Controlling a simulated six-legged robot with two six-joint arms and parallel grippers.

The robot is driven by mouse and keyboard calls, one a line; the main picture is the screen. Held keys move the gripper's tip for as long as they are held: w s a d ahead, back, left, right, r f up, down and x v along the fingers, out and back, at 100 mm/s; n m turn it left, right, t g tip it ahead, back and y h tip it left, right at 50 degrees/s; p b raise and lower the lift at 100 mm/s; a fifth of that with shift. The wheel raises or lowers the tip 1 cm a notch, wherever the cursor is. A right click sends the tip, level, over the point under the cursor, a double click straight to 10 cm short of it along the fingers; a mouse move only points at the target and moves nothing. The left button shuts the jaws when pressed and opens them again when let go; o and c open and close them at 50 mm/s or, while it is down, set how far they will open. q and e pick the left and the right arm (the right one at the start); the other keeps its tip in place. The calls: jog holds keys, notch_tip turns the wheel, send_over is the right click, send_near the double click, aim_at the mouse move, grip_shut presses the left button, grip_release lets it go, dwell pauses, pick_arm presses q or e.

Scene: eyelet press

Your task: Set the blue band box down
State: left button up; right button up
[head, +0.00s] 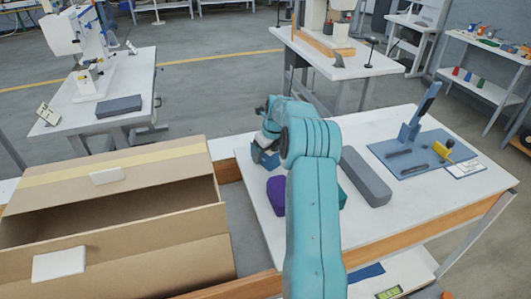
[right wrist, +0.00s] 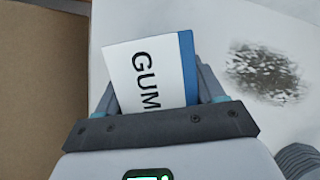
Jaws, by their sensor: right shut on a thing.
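The blue band box (right wrist: 150,72) shows in the right wrist view as a white face with the letters "GUM" and a blue band along its right edge. My right gripper (right wrist: 156,95) is shut on it, a finger on each side. In the head view my right gripper (head: 265,147) is over the left edge area of the white worktable (head: 240,165), with a small blue part showing below it. My arm hides much of this spot. I cannot tell whether the box touches the tabletop. My left gripper is not in view.
An open cardboard box (head: 120,180) stands left of the worktable. A purple block (head: 276,195), a partly hidden green object (head: 342,198) and a long grey case (head: 365,176) lie near my arm. A blue mat (head: 405,165) with tools is at right. A dark smudge (right wrist: 262,72) marks the white surface.

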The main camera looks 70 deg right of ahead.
jog(key=shift+f, duration=0.2)
jog(key=o, duration=1.1)
jog(key=shift+o, duration=0.2)
jog(key=shift+r, duration=0.55)
jog(key=v, duration=1.1)
jog(key=shift+s+a+r, duration=0.1)
jog(key=shift+s+r, duration=0.05)
jog(key=shift+r, duration=0.05)
